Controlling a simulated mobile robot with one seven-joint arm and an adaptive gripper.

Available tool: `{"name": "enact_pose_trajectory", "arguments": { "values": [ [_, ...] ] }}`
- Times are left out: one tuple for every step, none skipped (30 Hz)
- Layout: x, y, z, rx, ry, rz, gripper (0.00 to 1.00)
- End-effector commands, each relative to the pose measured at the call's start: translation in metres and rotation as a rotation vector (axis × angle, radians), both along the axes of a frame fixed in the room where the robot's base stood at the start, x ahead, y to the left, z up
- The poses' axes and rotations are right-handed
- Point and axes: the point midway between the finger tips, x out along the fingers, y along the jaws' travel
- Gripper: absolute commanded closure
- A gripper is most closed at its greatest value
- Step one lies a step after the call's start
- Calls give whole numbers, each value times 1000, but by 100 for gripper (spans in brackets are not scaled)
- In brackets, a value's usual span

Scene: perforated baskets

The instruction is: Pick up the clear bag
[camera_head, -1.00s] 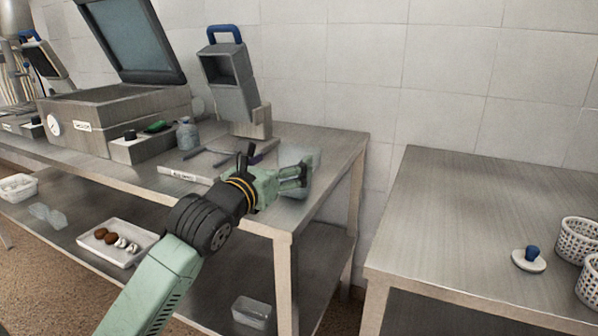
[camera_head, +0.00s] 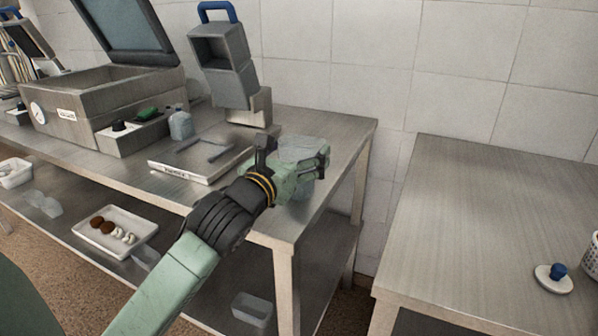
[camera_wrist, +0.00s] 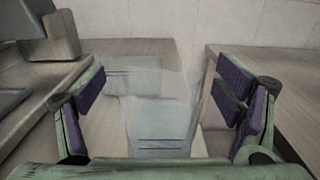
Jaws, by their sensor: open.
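The clear bag (camera_head: 297,150) is a pale, see-through, bluish thing on the steel table near its right end. My gripper (camera_head: 322,158) is over the bag in the head view and hides part of it. In the wrist view the bag (camera_wrist: 158,110) lies between the two open fingers with purple pads (camera_wrist: 165,97), and its near end runs down to the gripper's palm. Both pads are apart from it, with a gap on each side. I cannot tell the exact height of the fingers above the table.
A white tray (camera_head: 172,171) with dark tools lies left of my gripper. A grey device with a blue handle (camera_head: 222,70) stands behind. A second steel table (camera_head: 480,215) is at the right, with a gap between. A shelf below holds a tray of small items (camera_head: 90,222).

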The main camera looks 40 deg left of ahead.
Motion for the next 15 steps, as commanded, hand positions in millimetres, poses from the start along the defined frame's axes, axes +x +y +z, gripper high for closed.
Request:
{"name": "enact_pose_trajectory", "arguments": {
  "values": [
    [0,0,0,0,0,0,15],
    [0,0,0,0,0,0,15],
    [0,0,0,0,0,0,15],
    [0,0,0,0,0,0,15],
    [0,0,0,0,0,0,15],
    [0,0,0,0,0,0,15],
    [0,0,0,0,0,0,15],
    [0,0,0,0,0,0,17],
    [0,0,0,0,0,0,20],
    [0,0,0,0,0,0,22],
    [0,0,0,0,0,0,24],
    [0,0,0,0,0,0,26],
    [0,0,0,0,0,0,28],
    [0,0,0,0,0,0,30],
    [0,0,0,0,0,0,33]
  ]
}}
